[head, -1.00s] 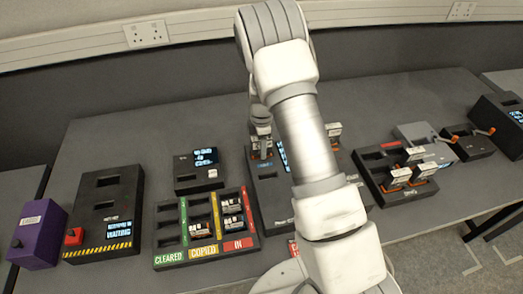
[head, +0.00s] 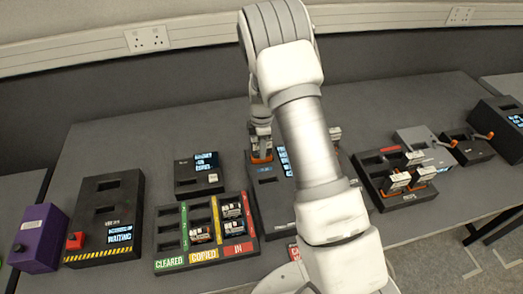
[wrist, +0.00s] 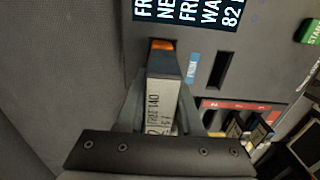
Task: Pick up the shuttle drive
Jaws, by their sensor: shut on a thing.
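My gripper (wrist: 163,95) is shut on the shuttle drive, a dark drive with an orange end and a white label (wrist: 160,108) reading "FREE 140". It stands at the left end of the dark dock (wrist: 270,75), beside an empty slot. I cannot tell whether the drive's lower end is still in a slot. In the head view, my gripper (head: 261,140) is over the dock's far left corner, with orange showing at its tip. My arm hides much of the dock.
A sorting tray (head: 176,262) marked CLEARED, COPIED and IN holds several drives, left of the dock. A rack with labelled drives (head: 400,182) stands to the right. A black box (head: 128,190) with a red button and a purple box (head: 40,240) are at the left. The table behind is clear.

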